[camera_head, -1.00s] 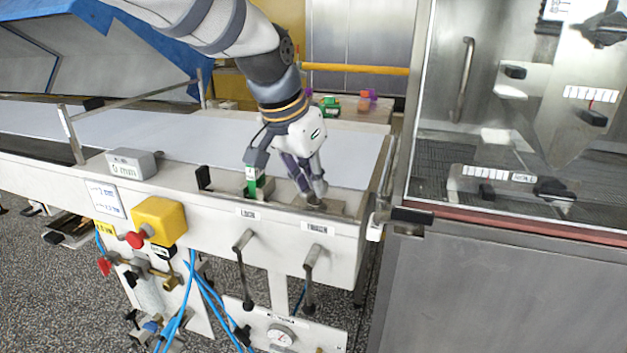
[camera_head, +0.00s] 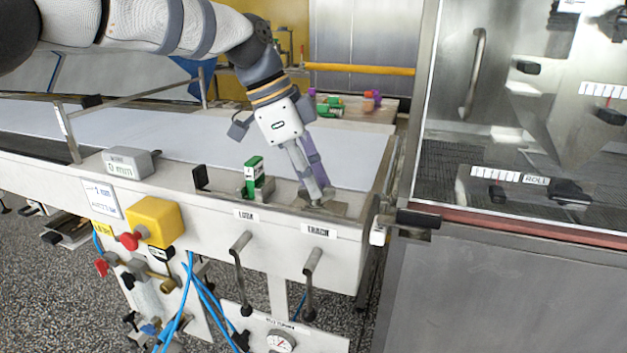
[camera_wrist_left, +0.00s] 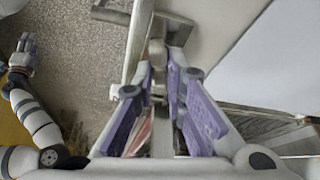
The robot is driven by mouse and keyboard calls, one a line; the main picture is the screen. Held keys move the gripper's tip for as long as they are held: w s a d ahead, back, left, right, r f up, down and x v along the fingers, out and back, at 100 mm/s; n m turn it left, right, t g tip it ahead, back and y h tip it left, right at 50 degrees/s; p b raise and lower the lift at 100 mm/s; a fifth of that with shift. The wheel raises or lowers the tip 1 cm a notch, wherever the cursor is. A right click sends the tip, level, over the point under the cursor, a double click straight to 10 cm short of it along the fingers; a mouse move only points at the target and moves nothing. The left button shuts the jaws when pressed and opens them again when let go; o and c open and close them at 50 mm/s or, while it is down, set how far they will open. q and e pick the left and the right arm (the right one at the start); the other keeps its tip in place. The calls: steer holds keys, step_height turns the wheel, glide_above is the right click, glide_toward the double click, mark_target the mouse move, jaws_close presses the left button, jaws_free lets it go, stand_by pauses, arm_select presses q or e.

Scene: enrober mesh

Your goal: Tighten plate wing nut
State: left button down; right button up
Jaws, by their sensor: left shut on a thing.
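My left gripper (camera_head: 321,199) comes down at the front right corner of the conveyor. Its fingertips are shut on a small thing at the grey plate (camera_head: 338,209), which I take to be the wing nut. The fingers hide the nut in the head view, and its wings cannot be made out. In the left wrist view the purple finger pads of the left gripper (camera_wrist_left: 160,95) stand either side of a narrow metal part. A white arm with grey bands, apparently my right one, shows at the left there, its gripper (camera_wrist_left: 22,50) too small to read.
A green-and-white block (camera_head: 253,176) stands on the conveyor frame left of the gripper. Two lever handles (camera_head: 311,280) hang on the front panel. A glass-fronted machine (camera_head: 520,110) stands close on the right. The pale belt (camera_head: 180,145) is clear.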

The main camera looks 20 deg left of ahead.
arm_select(q)
steer(key=shift+w+f+m+g+b, duration=0.15)
steer(key=shift+m+g+b, duration=0.5)
steer(key=shift+m, duration=0.95)
steer(key=c, duration=1.7)
jaws_free()
steer(key=shift+r, duration=0.2)
steer(key=shift+v, duration=5.9)
